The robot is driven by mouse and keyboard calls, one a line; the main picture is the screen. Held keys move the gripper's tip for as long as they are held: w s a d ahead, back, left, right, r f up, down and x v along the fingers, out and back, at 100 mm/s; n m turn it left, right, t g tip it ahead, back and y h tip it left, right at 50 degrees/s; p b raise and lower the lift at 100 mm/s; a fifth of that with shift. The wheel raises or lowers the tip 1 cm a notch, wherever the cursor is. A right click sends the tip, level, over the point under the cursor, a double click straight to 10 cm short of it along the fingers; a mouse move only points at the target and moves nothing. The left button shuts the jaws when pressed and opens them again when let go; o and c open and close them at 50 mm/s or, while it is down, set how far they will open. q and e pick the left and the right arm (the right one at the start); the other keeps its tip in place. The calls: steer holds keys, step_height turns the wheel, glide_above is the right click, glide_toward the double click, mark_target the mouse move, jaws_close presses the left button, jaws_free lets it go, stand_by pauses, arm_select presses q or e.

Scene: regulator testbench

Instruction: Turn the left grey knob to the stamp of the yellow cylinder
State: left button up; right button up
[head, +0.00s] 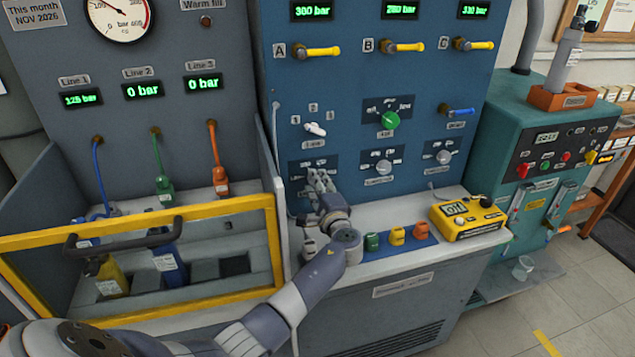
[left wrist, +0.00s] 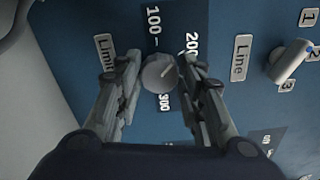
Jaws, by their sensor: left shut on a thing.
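The left grey knob (left wrist: 159,74) is round and sits on a dark scale plate marked 100, 200 and 300 in the left wrist view. Its pale pointer line slants toward the 200 side. My left gripper (left wrist: 160,75) has one finger on each side of the knob and is shut on it. In the head view my left gripper (head: 320,184) hides this knob at the blue panel's lower left. The yellow cylinder (head: 112,277) stands in the bay behind the yellow-framed guard; its pale label is too small to read. My right gripper is not in view.
A white selector (head: 315,129) sits above my left gripper, and two more grey knobs (head: 383,167) (head: 444,157) are to its right. Small coloured blocks (head: 397,236) and a yellow device (head: 467,218) occupy the ledge below. The yellow guard frame (head: 140,226) is at left.

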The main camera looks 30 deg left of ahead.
arm_select(q)
steer(key=shift+m+p, duration=0.5)
steer(key=shift+m, duration=1.1)
steer(key=o, duration=1.1)
steer(key=shift+c, duration=0.2)
steer(key=v, duration=1.2)
